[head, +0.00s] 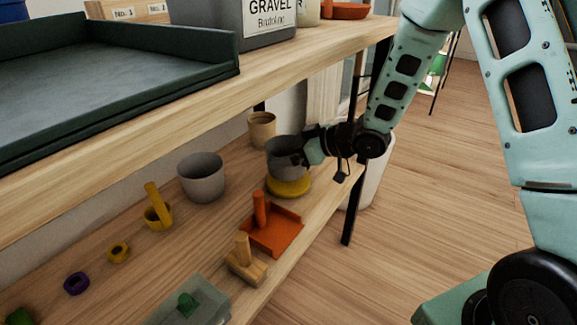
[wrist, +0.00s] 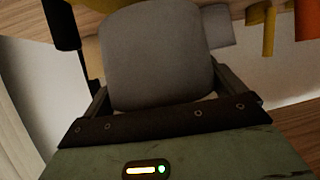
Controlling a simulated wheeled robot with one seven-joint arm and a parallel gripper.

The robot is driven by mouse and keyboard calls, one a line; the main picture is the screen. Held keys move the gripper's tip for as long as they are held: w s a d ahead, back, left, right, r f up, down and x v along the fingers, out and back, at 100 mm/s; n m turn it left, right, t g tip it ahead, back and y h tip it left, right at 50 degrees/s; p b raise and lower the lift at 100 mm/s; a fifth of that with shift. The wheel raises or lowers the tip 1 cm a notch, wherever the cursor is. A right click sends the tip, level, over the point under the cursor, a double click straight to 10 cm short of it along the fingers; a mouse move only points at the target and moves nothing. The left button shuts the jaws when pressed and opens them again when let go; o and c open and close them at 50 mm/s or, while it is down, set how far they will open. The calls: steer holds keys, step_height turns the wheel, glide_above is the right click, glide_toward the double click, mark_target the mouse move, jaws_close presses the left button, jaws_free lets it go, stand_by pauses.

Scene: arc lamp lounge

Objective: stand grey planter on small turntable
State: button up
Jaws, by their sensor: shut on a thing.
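The grey planter (head: 283,152) is upright over the small yellow turntable (head: 289,187) on the lower shelf. My gripper (head: 303,158) reaches in from the right and is shut on the planter's side. In the wrist view the planter (wrist: 157,55) fills the space between the fingers, with a bit of yellow turntable (wrist: 120,4) at the top edge. The planter's base is very close to the turntable's top; I cannot tell whether they touch.
Another grey pot (head: 202,178) stands to the left and a tan pot (head: 262,130) behind. An orange tray (head: 275,238) with an upright peg and a wooden block (head: 246,265) lie in front. The upper shelf (head: 190,110) overhangs; a black post (head: 352,210) stands at right.

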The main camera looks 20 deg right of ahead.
step_height(320, 180, down, 3)
steer(key=shift+f+b, duration=0.1)
steer(key=shift+b, duration=0.55)
steer(key=o, duration=0.8)
